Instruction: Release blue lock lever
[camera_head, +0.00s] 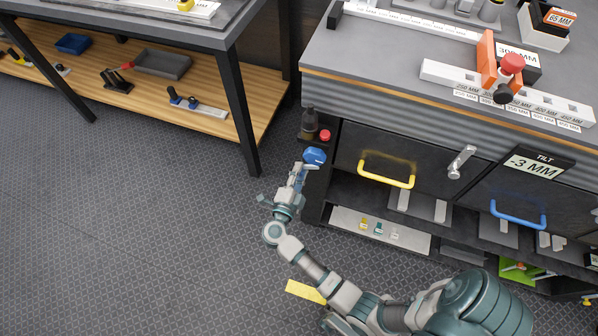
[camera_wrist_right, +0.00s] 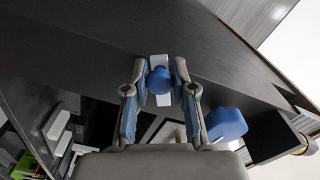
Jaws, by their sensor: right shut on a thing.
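The blue lock lever's rounded end (camera_wrist_right: 160,79) sits between the fingertips in the right wrist view, with a pale plate behind it. My right gripper (camera_wrist_right: 160,85) is shut on it, one finger on each side. In the head view the right gripper (camera_head: 299,173) is at the left end of the workbench cabinet, beside a blue rounded part (camera_head: 314,155). A second, larger blue part (camera_wrist_right: 226,123) is right of the fingers in the wrist view. I cannot tell which blue part the head view shows. My left gripper is not in view.
The cabinet has a yellow handle (camera_head: 386,178), a blue handle (camera_head: 518,216) and a silver latch (camera_head: 460,162). The wooden-shelved bench (camera_head: 243,84) stands at left. The floor between is open.

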